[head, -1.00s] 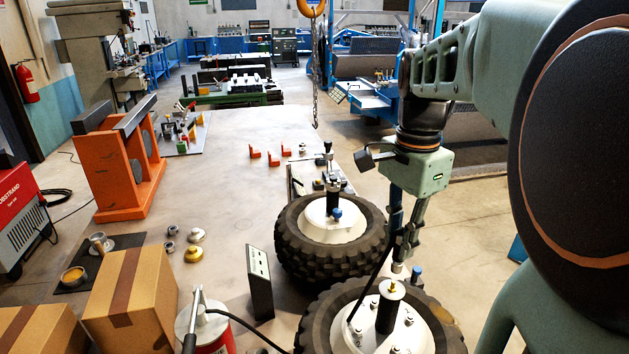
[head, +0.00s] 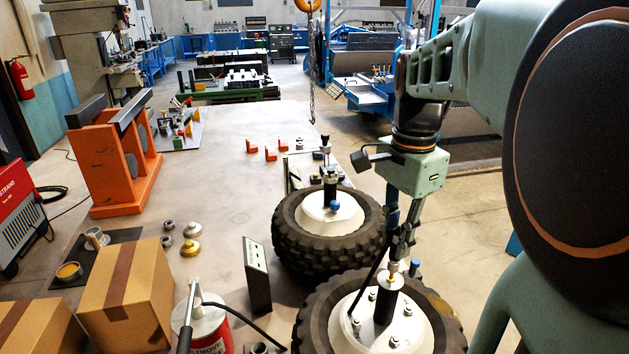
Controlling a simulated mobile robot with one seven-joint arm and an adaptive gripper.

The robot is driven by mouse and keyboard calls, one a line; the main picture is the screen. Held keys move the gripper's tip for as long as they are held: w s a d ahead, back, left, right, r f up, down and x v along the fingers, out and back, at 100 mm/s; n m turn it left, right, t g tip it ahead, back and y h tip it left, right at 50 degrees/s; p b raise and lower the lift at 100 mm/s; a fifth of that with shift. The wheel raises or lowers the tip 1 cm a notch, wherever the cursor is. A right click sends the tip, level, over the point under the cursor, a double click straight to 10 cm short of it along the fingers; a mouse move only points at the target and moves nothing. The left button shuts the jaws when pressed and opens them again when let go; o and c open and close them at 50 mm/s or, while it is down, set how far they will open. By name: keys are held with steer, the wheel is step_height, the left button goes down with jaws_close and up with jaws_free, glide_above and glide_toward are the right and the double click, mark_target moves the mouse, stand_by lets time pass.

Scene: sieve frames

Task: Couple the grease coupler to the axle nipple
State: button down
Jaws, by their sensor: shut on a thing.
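My gripper (head: 402,243) is shut on the grease coupler (head: 394,264), a slim metal piece pointing down. A black hose runs from it down past the near wheel. The axle nipple (head: 391,279) is a small brass fitting on the pale cap atop the dark axle post (head: 385,306) of the near wheel (head: 310,322). The coupler's lower end is right over the nipple and appears to meet it; at this size I cannot tell whether it is seated. The coupler looks close to upright.
A second wheel (head: 286,240) with a blue-knobbed post stands behind. A red and white grease bucket (head: 216,325) with a hose, a dark upright box (head: 257,276) and cardboard boxes (head: 125,298) stand left.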

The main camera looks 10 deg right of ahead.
steer(key=shift+f+b, duration=0.55)
steer(key=shift+f, duration=0.3)
steer(key=c, duration=1.7)
jaws_free()
steer(key=shift+c, duration=0.2)
step_height(320, 180, up, 12)
steer(key=shift+r, duration=0.1)
